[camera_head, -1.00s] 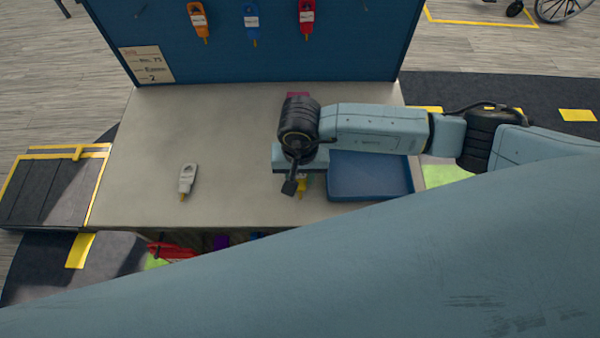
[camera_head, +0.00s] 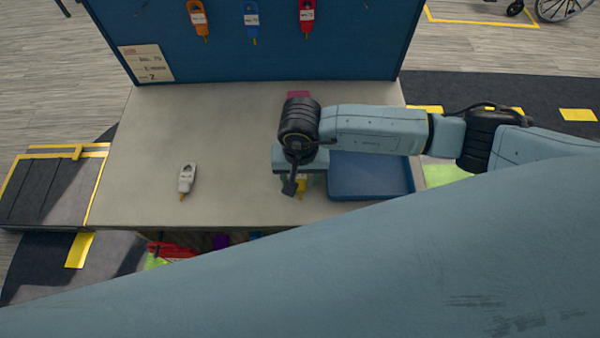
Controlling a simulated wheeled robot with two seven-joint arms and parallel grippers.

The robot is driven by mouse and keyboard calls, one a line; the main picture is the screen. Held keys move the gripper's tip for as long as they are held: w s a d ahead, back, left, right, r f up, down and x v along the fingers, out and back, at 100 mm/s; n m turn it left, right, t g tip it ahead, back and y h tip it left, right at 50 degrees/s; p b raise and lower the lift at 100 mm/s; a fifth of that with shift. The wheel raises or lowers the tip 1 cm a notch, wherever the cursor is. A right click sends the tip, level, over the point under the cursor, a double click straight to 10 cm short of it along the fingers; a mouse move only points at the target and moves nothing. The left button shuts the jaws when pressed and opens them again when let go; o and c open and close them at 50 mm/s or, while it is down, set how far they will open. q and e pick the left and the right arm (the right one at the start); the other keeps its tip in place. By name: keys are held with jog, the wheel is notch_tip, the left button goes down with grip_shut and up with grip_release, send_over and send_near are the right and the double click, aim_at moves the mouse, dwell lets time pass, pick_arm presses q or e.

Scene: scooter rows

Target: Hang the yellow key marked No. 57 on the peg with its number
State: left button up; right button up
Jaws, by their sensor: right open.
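A yellow key (camera_head: 302,187) lies on the grey bench, mostly hidden under my right gripper (camera_head: 294,184). Its number cannot be read. My right gripper is over the key, pointing down, with its jaws open; one dark finger shows just left of the key. The blue peg board (camera_head: 270,52) stands at the back of the bench. An orange key (camera_head: 199,18), a blue key (camera_head: 252,20) and a red key (camera_head: 306,17) hang on it. The peg numbers are not visible. My left gripper is not in view.
A white key (camera_head: 186,177) lies on the left of the bench (camera_head: 235,200). A blue tray (camera_head: 370,178) is right of my gripper. A magenta item (camera_head: 298,95) is partly hidden behind my wrist. A paper card (camera_head: 147,64) is on the board. The bench's left half is mostly clear.

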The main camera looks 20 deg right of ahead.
jog(key=shift+r+p, duration=0.1)
jog(key=shift+p, duration=0.2)
notch_tip(320, 180, up, 5)
jog(key=shift+r+b, duration=0.1)
jog(key=shift+b, duration=0.9)
notch_tip(320, 180, up, 8)
jog(key=shift+s, duration=0.15)
